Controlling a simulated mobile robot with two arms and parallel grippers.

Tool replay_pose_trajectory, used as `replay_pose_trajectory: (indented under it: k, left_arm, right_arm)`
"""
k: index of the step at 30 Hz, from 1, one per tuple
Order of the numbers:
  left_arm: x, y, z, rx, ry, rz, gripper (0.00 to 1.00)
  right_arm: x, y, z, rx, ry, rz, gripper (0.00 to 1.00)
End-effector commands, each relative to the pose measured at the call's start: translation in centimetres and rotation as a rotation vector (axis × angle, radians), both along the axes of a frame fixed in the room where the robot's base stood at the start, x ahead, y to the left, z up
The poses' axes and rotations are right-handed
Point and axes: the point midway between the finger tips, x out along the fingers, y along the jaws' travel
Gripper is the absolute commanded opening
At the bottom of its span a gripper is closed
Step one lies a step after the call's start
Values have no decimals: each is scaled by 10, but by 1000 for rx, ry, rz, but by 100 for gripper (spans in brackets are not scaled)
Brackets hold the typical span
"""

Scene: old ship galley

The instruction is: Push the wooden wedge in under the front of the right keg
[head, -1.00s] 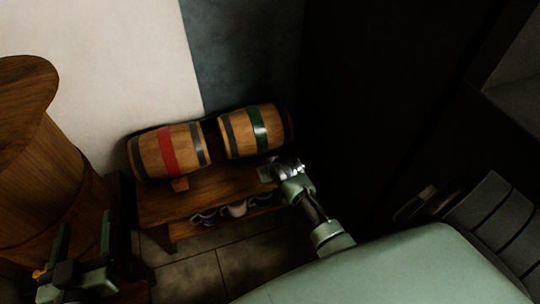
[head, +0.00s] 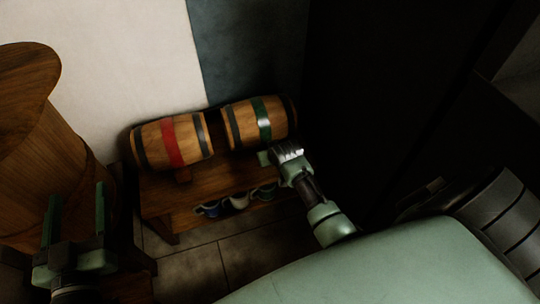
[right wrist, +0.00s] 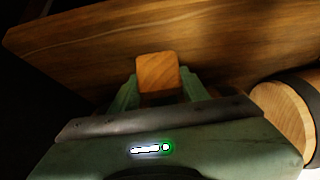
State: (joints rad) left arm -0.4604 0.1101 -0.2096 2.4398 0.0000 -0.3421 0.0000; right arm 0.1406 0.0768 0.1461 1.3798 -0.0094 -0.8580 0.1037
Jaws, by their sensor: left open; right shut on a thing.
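The right keg (head: 258,122), with a green band, lies on its side on a wooden bench (head: 160,200). My right gripper (head: 266,156) is low in front of this keg; the wedge is hard to make out there. In the right wrist view, the wooden wedge (right wrist: 158,70) sits between the fingers of my right gripper (right wrist: 158,88), which are shut on it, over the wood top. A keg's round end (right wrist: 280,112) shows at the right; I cannot tell which keg. My left gripper (head: 78,212) is open and empty at the lower left, away from the kegs.
The left keg (head: 170,143), with a red band, lies beside the right one, with a small wooden block (head: 183,174) under its front. Several cups (head: 238,200) stand below the bench top. A large wooden barrel (head: 35,150) stands at the left. Tiled floor shows in front.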

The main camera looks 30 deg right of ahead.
Motion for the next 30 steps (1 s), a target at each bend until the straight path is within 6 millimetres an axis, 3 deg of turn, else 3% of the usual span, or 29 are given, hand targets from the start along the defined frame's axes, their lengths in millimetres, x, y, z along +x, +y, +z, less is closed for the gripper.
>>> replay_pose_trajectory:
  k: [30]
  left_arm:
    - [-6, -4, 37, -55, -200, -12, 65]
  right_arm:
    - [23, -6, -1, -1, -1, 1, 22]
